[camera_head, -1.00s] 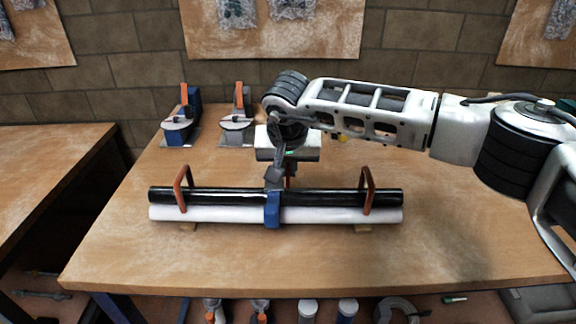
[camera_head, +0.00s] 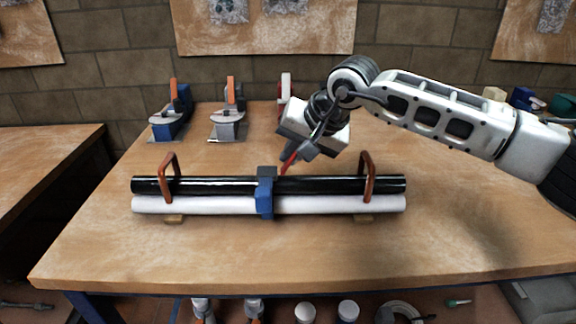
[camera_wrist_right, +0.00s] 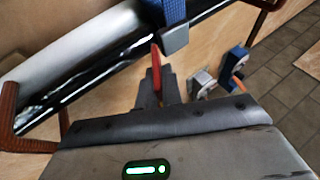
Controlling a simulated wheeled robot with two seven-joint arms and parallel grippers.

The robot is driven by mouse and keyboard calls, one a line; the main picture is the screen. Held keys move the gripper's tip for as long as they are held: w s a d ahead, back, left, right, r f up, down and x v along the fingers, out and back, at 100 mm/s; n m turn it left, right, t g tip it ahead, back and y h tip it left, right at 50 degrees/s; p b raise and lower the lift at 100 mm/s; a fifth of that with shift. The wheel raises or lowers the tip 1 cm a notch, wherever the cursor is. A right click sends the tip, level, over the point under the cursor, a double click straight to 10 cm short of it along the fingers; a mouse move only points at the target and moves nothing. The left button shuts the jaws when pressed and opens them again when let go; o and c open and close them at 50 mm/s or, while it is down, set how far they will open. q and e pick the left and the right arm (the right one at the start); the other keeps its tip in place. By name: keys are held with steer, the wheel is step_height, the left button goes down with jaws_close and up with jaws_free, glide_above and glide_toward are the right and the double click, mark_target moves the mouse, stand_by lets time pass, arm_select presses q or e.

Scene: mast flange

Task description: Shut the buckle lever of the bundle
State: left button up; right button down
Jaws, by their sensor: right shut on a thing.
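The bundle is a black tube (camera_head: 215,185) lying behind a white tube (camera_head: 205,205). A blue strap (camera_head: 265,200) with a dark grey buckle (camera_head: 267,172) wraps its middle. The buckle also shows in the right wrist view (camera_wrist_right: 174,39). A red lever (camera_head: 288,162) slants up and right beside the buckle; it appears raised, not flat. My right gripper (camera_head: 297,155) is shut on the lever behind the bundle. In the right wrist view the red lever (camera_wrist_right: 155,62) stands out from between the gripper's fingers (camera_wrist_right: 155,88). My left gripper is not in view.
Two brown handle-like hoops (camera_head: 369,175) (camera_head: 168,178) arch over the bundle's ends. Wooden blocks (camera_head: 364,217) show beneath it. Several clamp-like devices (camera_head: 229,120) stand at the table's back left. The table (camera_head: 240,255) in front of the bundle is clear.

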steer(key=shift+d+f+y+b, duration=0.2)
steer(key=shift+d+y+b, duration=0.1)
steer(key=shift+y+b, duration=0.5)
steer(key=c, duration=1.6)
jaws_free()
steer(key=shift+o, duration=0.2)
steer(key=v, duration=1.6)
steer(key=shift+s+a, duration=0.1)
steer(key=shift+a, duration=0.05)
